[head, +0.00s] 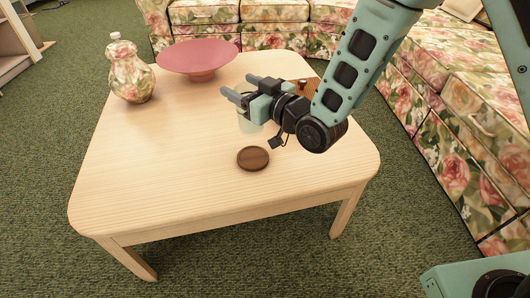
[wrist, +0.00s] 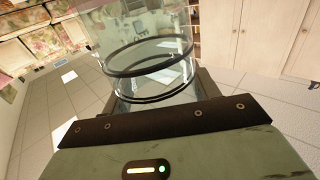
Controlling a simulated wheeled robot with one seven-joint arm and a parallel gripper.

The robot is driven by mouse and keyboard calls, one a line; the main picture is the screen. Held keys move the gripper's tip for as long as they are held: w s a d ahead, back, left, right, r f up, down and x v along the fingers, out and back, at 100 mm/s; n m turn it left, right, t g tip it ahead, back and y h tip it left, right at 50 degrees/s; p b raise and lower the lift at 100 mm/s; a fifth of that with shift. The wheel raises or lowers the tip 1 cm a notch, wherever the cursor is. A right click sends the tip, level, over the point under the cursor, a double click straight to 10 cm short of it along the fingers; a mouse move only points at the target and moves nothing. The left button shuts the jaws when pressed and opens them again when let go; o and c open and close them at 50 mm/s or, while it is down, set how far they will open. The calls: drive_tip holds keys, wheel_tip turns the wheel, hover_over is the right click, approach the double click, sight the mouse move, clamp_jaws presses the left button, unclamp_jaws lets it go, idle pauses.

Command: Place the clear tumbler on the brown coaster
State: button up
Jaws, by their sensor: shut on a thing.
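The clear tumbler shows in the head view (head: 249,122) below my gripper (head: 241,88), partly hidden by it. In the wrist view the tumbler (wrist: 145,45) stands out as see-through glass with dark rings, held between the fingers. My gripper is shut on it, above the wooden table. The brown coaster (head: 253,158) is a round, dark disc lying flat and bare on the table, nearer the front than the tumbler. Whether the tumbler's base touches the table cannot be told.
The pale wooden table (head: 160,160) is clear at the left and front. A pink footed bowl (head: 198,57) and a floral vase (head: 130,72) stand at the back left. An orange-brown item (head: 304,86) lies partly hidden behind my arm. Floral sofas (head: 455,125) line the back and right.

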sight(246, 123)
wheel_tip(246, 123, down, 10)
drive_tip(key=b, duration=0.4)
drive_tip(key=shift+r, duration=0.15)
drive_tip(key=shift+f+b, duration=0.25)
drive_tip(key=shift+b, duration=0.15)
drive_tip(key=o, duration=1.4)
